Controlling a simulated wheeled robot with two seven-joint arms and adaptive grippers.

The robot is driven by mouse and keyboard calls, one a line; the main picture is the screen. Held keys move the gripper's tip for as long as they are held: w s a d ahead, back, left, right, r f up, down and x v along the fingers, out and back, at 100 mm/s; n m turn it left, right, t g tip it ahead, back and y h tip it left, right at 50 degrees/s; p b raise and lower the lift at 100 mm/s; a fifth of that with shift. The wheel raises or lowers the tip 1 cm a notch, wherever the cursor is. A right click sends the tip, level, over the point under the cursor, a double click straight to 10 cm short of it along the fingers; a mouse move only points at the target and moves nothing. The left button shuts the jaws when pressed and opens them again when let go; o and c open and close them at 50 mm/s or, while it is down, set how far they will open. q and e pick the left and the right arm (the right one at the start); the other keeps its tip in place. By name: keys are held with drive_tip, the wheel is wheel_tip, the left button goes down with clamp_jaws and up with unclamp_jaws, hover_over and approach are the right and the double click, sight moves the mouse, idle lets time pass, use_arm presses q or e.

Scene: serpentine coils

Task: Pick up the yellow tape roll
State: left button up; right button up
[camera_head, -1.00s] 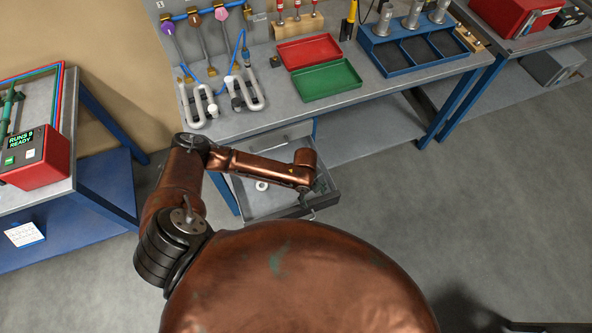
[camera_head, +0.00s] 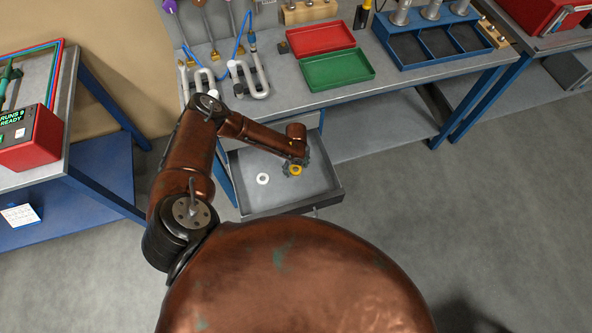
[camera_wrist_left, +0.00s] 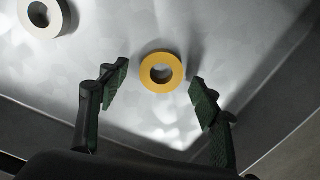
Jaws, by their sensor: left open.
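The yellow tape roll (camera_head: 296,170) lies flat in the open grey drawer (camera_head: 262,205) under the workbench. In the left wrist view the yellow roll (camera_wrist_left: 162,72) sits ahead of the fingertips, roughly centred in the gap between them. My left gripper (camera_wrist_left: 159,92) is open and empty, with its two dark green-padded fingers apart. In the head view my left gripper (camera_head: 296,163) is small and partly hidden, right by the roll above the drawer. My right gripper is not in view.
A white tape roll (camera_head: 262,179) lies in the drawer to the left; it also shows in the left wrist view (camera_wrist_left: 43,14). Drawer walls surround both rolls. Above, the bench holds a green tray (camera_head: 337,70), a red tray (camera_head: 319,38) and metal coils (camera_head: 250,79).

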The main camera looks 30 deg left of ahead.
use_arm(q)
drive_tip(key=shift+f, duration=0.35)
drive_tip(key=c, duration=0.9)
drive_tip(key=shift+r, duration=0.15)
